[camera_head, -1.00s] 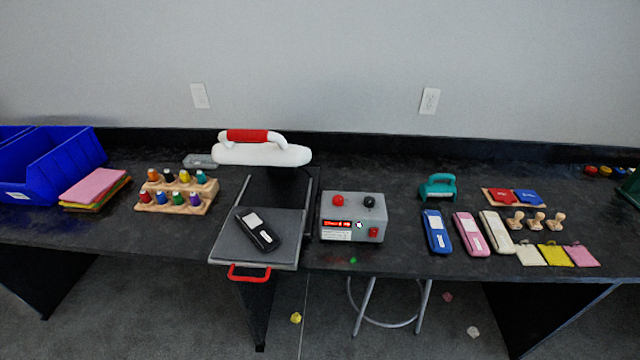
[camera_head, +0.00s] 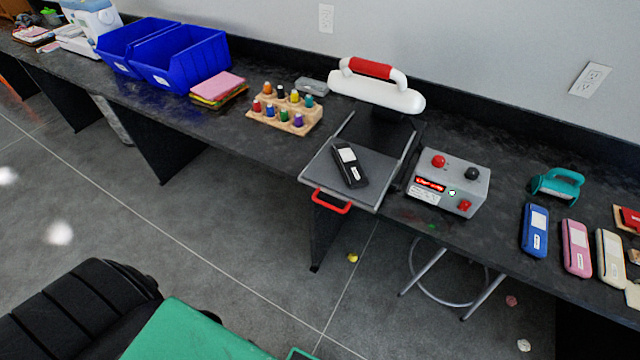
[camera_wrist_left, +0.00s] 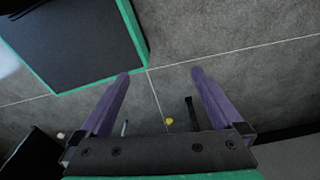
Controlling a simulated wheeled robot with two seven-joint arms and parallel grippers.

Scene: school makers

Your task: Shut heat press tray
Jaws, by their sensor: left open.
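The heat press tray (camera_head: 322,179) is a grey plate pulled out over the front edge of the workbench, with a red handle (camera_head: 332,201) on its front. A black case with a pale label (camera_head: 349,165) lies on the tray. The white upper press with a red grip (camera_head: 377,90) stands behind it. The grey control box (camera_head: 448,186) with red and black knobs is to its right. My left gripper (camera_wrist_left: 160,72) shows in the left wrist view, open and empty above the floor, away from the tray. My right gripper is not in view.
Blue bins (camera_head: 182,58), pink and yellow sheets (camera_head: 218,88) and a wooden rack of bottles (camera_head: 285,112) stand left of the press. A stool (camera_head: 455,280) is under the bench. Open floor (camera_head: 200,220) lies in front.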

